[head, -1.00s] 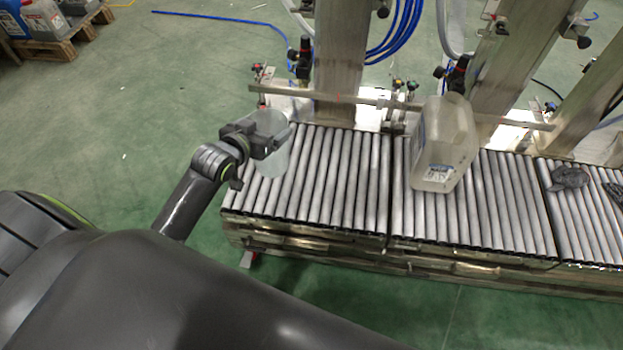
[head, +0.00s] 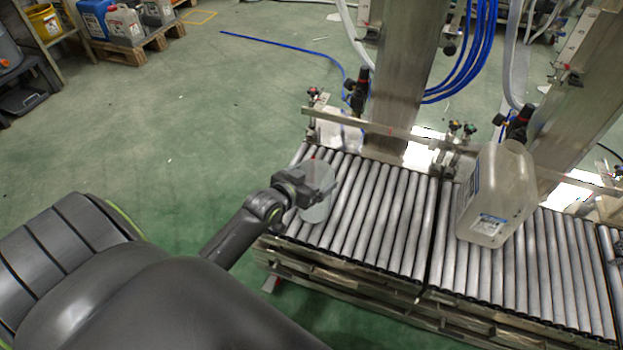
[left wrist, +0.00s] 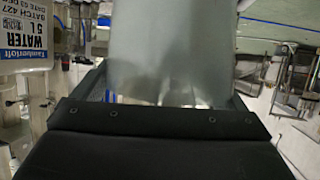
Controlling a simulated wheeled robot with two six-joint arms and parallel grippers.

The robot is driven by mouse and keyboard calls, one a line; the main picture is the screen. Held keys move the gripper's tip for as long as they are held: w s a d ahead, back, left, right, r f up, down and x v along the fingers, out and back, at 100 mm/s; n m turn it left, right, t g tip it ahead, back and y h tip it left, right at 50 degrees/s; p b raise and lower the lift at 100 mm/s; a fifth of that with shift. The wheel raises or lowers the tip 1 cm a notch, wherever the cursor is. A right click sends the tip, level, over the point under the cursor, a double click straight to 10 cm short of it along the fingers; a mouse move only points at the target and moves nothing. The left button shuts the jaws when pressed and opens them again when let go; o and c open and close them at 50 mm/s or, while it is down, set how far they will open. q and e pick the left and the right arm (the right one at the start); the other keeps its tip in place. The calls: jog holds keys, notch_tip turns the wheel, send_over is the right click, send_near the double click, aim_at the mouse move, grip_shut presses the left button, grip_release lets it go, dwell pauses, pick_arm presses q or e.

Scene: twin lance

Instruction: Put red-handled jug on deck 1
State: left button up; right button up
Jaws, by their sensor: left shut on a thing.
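A translucent pale jug (head: 317,207) is held by my left gripper (head: 308,190), which is shut on it. The jug looks upright over the left end of a steel roller deck (head: 375,215); I cannot tell whether it touches the rollers. The gripper covers the handle side, so the handle's colour is not clear. In the left wrist view the jug (left wrist: 170,50) fills the upper middle, beyond the dark gripper body. No deck number is readable. My right gripper is not in view.
A large translucent canister (head: 498,195) with a label stands on the rollers to the right. A metal rail (head: 385,127) and steel posts (head: 410,75) line the deck's back. Rollers between jug and canister are clear. Containers on a pallet (head: 140,45) stand far left.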

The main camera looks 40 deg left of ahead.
pick_arm(q)
jog(key=shift+f, duration=0.1)
jog(key=o, duration=1)
jog(key=p+v, duration=0.3)
jog(key=v, duration=0.9)
jog(key=s+d+f+g, duration=0.2)
jog(key=s+f+g, duration=0.1)
jog(key=s, duration=0.4)
jog(key=s+d+f+g, duration=0.3)
jog(key=s+f+g, duration=0.1)
jog(key=s+f, duration=0.1)
jog(key=s+d+f+n+g, duration=0.1)
jog(key=s+f+g, duration=0.3)
jog(key=s, duration=0.4)
jog(key=shift+s+d+f, duration=0.25)
jog(key=shift+s+d, duration=0.05)
jog(key=shift+d, duration=0.4)
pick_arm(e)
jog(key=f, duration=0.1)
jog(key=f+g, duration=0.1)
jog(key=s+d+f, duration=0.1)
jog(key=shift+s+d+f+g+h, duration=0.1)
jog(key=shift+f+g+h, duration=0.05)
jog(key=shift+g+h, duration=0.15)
pick_arm(q)
jog(key=shift+p, duration=0.3)
